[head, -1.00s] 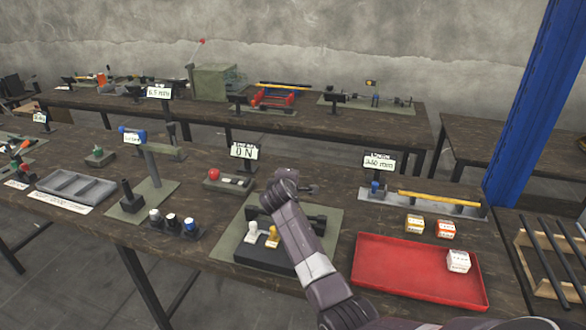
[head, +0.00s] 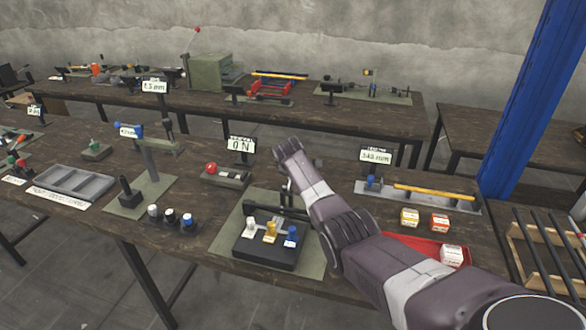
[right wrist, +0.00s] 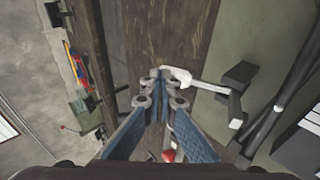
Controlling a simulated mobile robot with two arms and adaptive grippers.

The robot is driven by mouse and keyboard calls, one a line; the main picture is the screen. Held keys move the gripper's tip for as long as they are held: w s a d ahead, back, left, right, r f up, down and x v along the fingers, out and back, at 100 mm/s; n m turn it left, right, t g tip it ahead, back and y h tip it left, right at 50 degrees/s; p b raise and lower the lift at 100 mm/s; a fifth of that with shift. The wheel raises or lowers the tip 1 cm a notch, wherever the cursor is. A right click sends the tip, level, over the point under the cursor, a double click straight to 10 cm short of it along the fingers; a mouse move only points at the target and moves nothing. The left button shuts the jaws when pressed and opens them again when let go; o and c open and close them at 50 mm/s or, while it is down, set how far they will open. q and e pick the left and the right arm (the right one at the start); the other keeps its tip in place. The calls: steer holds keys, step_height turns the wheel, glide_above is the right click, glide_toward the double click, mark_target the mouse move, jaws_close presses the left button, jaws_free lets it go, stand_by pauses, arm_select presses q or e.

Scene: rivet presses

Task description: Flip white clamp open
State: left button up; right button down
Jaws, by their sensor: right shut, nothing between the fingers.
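The black clamp block (head: 262,250) sits on a green mat at the front of the table, with white, yellow and blue clamp handles. The white clamp (head: 250,226) is the leftmost and its handle stands up. In the right wrist view a white lever (right wrist: 208,86) runs right from beside my fingertips and bends to a white end; I take it for the white clamp. My right gripper (right wrist: 160,90) is shut and empty, its tips close to the lever; contact cannot be told. In the head view my right arm hides the fingers. My left gripper is out of view.
Behind the block are a force display (head: 240,145) and a grey box with a red button (head: 212,168). Several knobs stand on a small rack (head: 170,226) to the left. A red tray (head: 415,240) is to the right, partly covered by my arm.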

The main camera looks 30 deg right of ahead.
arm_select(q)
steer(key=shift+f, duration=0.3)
arm_select(e)
steer(key=shift+w+d+f, duration=0.15)
steer(key=shift+d+f, duration=0.1)
arm_select(q)
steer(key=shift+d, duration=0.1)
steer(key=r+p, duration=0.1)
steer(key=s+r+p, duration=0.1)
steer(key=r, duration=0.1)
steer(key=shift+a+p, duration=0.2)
steer(key=shift+p, duration=0.1)
arm_select(e)
steer(key=s+a+r, duration=0.1)
steer(key=s+r, duration=0.1)
steer(key=r, duration=0.4)
steer(key=s+a+r, duration=0.1)
steer(key=s+r, duration=0.1)
steer(key=r, duration=0.5)
steer(key=shift+s, duration=0.25)
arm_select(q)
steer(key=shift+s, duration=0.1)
arm_select(e)
steer(key=shift+r, duration=0.1)
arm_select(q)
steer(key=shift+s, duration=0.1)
